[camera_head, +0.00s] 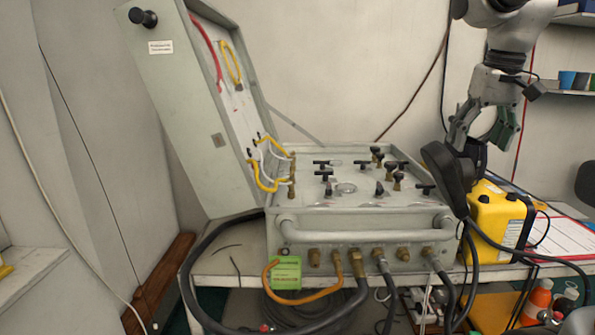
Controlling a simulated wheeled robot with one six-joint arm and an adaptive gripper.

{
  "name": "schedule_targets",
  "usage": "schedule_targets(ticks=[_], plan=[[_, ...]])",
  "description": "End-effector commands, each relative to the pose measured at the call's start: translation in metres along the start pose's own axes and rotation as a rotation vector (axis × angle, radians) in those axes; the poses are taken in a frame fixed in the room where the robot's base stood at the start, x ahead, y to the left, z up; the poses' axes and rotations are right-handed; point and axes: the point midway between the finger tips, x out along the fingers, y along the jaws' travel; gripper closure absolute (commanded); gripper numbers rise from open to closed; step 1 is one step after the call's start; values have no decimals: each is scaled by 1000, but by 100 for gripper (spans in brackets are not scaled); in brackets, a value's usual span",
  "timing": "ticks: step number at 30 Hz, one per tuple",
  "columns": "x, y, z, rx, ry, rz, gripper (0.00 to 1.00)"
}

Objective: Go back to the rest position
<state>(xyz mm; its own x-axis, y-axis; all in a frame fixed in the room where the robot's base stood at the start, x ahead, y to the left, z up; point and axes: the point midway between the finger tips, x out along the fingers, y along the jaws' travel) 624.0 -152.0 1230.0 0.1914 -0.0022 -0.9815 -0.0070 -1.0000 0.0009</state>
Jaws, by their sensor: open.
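My gripper (480,143) hangs from my arm at the upper right, fingers pointing down. Its fingers are spread apart, with pale wall showing between them and nothing visibly held. It is above and right of the open air panel case (350,224). A black headset-like object (444,178) stands at the case's right end, just below the fingertips in the picture. I cannot tell whether they touch.
The case lid (190,110) stands open at left. Black valve handles (327,176) rise from the panel. Hoses (215,255) hang in front. A yellow box (497,222) and a clipboard (560,238) are at right, below shelves (570,92). Wall space above the panel is clear.

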Motion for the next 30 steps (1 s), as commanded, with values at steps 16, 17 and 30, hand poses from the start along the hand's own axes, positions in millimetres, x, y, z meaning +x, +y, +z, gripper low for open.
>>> schedule_targets(ticks=[16,17,30], plan=[[69,-2,170,-4,226,-4,23],[72,-2,175,-4,210,-4,23],[76,-2,182,-3,182,-4,23]])
